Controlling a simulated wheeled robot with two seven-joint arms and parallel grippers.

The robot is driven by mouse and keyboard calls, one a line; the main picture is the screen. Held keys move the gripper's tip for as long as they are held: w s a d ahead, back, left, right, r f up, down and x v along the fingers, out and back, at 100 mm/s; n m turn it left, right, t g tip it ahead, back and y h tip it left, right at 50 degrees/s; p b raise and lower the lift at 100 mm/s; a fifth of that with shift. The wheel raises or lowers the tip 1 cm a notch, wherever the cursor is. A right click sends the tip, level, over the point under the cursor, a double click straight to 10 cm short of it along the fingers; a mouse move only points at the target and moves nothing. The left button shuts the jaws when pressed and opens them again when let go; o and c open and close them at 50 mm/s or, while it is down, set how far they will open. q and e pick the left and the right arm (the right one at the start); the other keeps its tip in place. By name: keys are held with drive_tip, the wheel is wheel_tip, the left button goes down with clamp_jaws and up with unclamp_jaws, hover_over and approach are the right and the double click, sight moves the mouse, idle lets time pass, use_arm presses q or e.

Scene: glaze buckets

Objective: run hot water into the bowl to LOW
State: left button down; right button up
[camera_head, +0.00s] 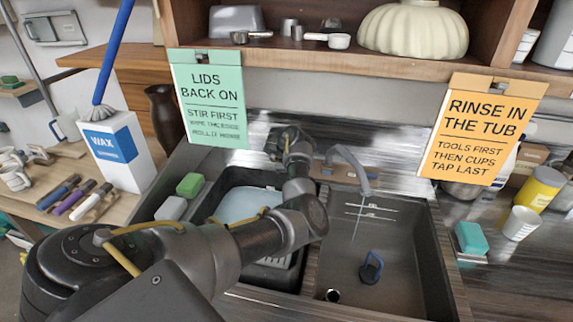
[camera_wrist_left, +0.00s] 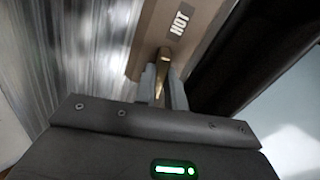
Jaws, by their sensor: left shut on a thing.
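My left gripper (camera_wrist_left: 164,75) is shut on a narrow brass-coloured tap handle (camera_wrist_left: 165,55), just below a HOT label (camera_wrist_left: 180,20). In the head view my left arm reaches over the sink to the back wall; the fingertips are hidden there. The grey spout (camera_head: 350,165) hangs over the right sink bowl (camera_head: 405,265), and a thin stream of water (camera_head: 357,228) falls from it. Two pale level lines (camera_head: 370,213) mark the bowl's back wall, their lettering too small to read. A blue plug (camera_head: 371,268) sits on the floor, apart from the dark drain hole (camera_head: 332,296). No pooled water is evident.
The left basin holds a pale blue thing (camera_head: 240,205), partly behind my arm. Green (camera_head: 189,185) and grey (camera_head: 171,208) blocks lie on its left rim. Two signs hang above.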

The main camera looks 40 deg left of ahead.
use_arm(q)
drive_tip(key=n+b, duration=0.1)
drive_tip(key=n, duration=0.1)
drive_tip(key=shift+n, duration=0.4)
drive_tip(key=n+b, duration=0.2)
drive_tip(key=shift+f+n, duration=0.1)
drive_tip(key=shift+n, duration=0.3)
drive_tip(key=n+b, duration=0.2)
drive_tip(key=n, duration=0.1)
drive_tip(key=shift+b, duration=0.4)
drive_tip(key=shift+n+b, duration=0.5)
drive_tip(key=shift+n, duration=0.4)
drive_tip(key=c, duration=1.5)
unclamp_jaws()
drive_tip(key=shift+o, duration=0.2)
